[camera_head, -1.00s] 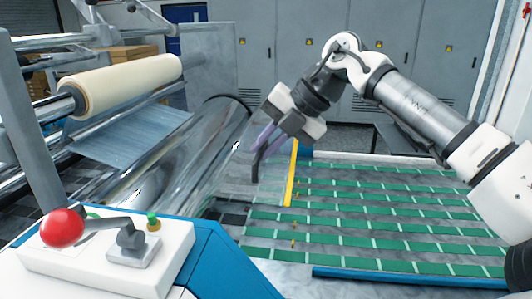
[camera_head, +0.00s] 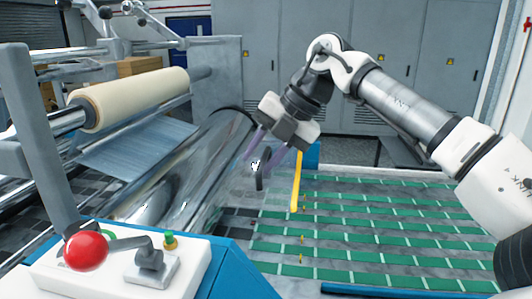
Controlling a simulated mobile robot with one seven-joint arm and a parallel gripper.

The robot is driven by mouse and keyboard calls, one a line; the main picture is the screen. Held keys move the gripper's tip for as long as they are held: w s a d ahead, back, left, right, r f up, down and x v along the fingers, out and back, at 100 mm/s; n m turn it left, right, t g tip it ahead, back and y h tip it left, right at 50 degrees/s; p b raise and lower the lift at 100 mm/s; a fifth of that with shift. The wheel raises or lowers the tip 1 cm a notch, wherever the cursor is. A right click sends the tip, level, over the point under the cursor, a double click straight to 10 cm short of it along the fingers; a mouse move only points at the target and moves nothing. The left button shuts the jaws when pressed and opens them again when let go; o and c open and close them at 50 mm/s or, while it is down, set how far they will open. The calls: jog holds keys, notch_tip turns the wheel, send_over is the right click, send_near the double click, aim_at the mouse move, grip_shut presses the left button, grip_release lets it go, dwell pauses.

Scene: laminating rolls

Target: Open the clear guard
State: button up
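The clear guard (camera_head: 228,178) is a see-through panel beside the shiny roller, and its outline is hard to make out. A yellow strip (camera_head: 297,185) stands upright at its right side. A short black handle (camera_head: 259,182) shows at the guard, left of the strip. My gripper (camera_head: 262,165) points down at the handle from above. Its two purple-grey fingers are spread apart, with the top of the handle seen between or just behind their tips. I cannot tell whether they touch it.
A white control box with a red button (camera_head: 86,250) and a lever (camera_head: 150,262) stands at the front left. A cream roll (camera_head: 135,98) and a blue sheet (camera_head: 138,148) lie behind it. A green-striped bed (camera_head: 380,225) spreads at right. Grey cabinets (camera_head: 385,65) line the back.

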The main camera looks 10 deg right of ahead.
jog(key=shift+s+d+r, duration=0.1)
jog(key=shift+d+r, duration=0.1)
jog(key=shift+d, duration=0.15)
jog(key=b+v, duration=0.1)
jog(key=v, duration=0.6)
jog(key=shift+r, duration=0.2)
